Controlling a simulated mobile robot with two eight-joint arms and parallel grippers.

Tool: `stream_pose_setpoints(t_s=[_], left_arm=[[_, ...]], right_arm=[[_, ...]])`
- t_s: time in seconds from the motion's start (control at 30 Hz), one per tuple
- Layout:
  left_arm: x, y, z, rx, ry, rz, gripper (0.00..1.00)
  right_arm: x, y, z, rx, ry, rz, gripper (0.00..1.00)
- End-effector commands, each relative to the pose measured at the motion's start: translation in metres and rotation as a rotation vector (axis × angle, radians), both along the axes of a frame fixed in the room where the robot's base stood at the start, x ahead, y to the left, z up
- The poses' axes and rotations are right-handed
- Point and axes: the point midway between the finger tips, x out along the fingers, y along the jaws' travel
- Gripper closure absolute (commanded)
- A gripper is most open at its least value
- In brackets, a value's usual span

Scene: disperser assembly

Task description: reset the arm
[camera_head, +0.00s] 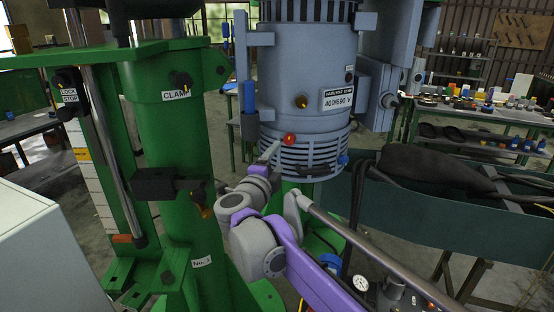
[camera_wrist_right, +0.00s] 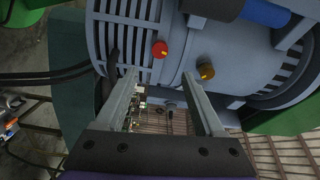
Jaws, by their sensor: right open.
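My right arm (camera_head: 285,260), purple and grey, reaches up from the lower right of the head view. Its gripper (camera_head: 272,152) is beside the lower part of the grey motor housing (camera_head: 285,75), close to a red button (camera_head: 289,139). In the right wrist view the two fingers (camera_wrist_right: 159,74) are spread with nothing between them. The red button (camera_wrist_right: 159,49) shows just beyond the fingertips, and a brass-coloured knob (camera_wrist_right: 205,71) is near the right fingertip. I cannot tell whether a finger touches the housing. My left gripper is in neither view.
A green column with a CLAMP label (camera_head: 176,95) stands left of the motor, with a black clamp block (camera_head: 170,184) on it. A white cabinet (camera_head: 35,250) is at the lower left.

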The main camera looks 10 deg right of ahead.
Motion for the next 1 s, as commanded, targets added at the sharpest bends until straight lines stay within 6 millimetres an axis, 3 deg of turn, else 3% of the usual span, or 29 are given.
stream_pose_setpoints(t_s=[0.17,0.27,0.37,0.43,0.57,0.67,0.8,0.9,1.0], left_arm=[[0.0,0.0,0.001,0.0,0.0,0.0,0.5],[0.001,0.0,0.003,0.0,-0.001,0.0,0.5],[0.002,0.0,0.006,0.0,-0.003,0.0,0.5],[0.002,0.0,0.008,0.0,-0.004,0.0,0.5],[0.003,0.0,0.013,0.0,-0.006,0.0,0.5],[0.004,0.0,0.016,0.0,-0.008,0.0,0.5],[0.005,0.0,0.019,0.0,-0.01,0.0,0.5],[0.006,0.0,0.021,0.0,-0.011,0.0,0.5],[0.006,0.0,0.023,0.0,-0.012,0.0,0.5]], right_arm=[[-0.001,0.0,0.003,-0.021,-0.001,0.027,0.3],[-0.007,0.006,0.009,-0.102,0.002,0.128,0.3],[-0.023,0.021,0.009,-0.256,0.034,0.308,0.3],[-0.045,0.035,-0.004,-0.391,0.091,0.456,0.3],[-0.1,0.054,-0.06,-0.639,0.268,0.715,0.3],[-0.152,0.054,-0.119,-0.798,0.449,0.878,0.3],[-0.223,0.036,-0.197,-0.951,0.717,1.039,0.3],[-0.272,0.016,-0.244,-1.02,0.905,1.119,0.3],[-0.314,-0.005,-0.279,-1.059,1.065,1.171,0.3]])
